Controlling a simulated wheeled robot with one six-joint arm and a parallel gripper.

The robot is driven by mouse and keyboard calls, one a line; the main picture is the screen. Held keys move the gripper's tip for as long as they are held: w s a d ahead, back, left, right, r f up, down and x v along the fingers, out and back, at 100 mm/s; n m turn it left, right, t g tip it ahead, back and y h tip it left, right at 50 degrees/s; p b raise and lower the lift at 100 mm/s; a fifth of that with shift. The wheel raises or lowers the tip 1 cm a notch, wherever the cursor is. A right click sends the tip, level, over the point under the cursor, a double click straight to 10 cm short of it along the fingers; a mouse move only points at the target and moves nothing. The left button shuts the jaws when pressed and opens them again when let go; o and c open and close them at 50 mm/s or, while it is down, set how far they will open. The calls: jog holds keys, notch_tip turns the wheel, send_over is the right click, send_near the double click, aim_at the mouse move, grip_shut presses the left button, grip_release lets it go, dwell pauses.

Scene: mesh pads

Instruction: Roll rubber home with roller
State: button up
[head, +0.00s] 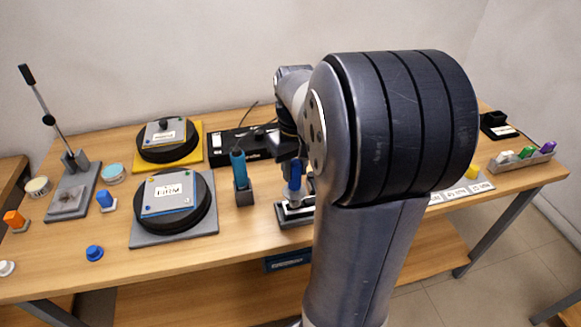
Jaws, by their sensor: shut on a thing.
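My gripper (291,158) is just left of my large arm joint, mostly dark and partly hidden. It is shut on an upright blue handle (294,182), which looks like the roller's. The handle's lower end meets a pale metal part (294,203) over a dark-edged base (284,219) at the table's front. I cannot tell whether the roller touches the base or hangs just above it. My arm hides the base's right side. No rubber piece can be made out for sure.
Left of the base stand a teal tool in a dark holder (245,197) and two round black plates, on a grey pad (140,239) and a yellow pad (198,155). A lever press (75,187) stands far left. A tray (522,163) is far right. My arm hides the middle right.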

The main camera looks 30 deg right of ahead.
jog(key=shift+s+d+f, duration=0.2)
jog(key=shift+s+d, duration=0.05)
jog(key=shift+d, duration=0.25)
jog(key=shift+s+d+r+p, duration=0.1)
jog(key=shift+s+d+p, duration=0.1)
jog(key=shift+d, duration=0.45)
jog(key=shift+s+d+r+p, duration=0.1)
jog(key=shift+s+d+p, duration=0.05)
jog(key=shift+d, duration=0.55)
jog(key=shift+s+d+p, duration=0.15)
jog(key=shift+d+p, duration=0.05)
jog(key=shift+d, duration=0.55)
jog(key=shift+s+d+p, duration=0.25)
jog(key=shift+s+d, duration=0.05)
jog(key=shift+d, duration=0.7)
jog(key=shift+s+d+p, duration=0.2)
jog(key=shift+s+d, duration=0.1)
jog(key=shift+d, duration=0.75)
jog(key=shift+s+d+p, duration=0.25)
jog(key=shift+s+d, duration=0.05)
jog(key=shift+d, duration=0.65)
jog(key=shift+s+d+p, duration=0.25)
jog(key=shift+d, duration=0.7)
jog(key=shift+s+d+p, duration=0.25)
jog(key=shift+s+d, duration=0.05)
jog(key=shift+d, duration=0.65)
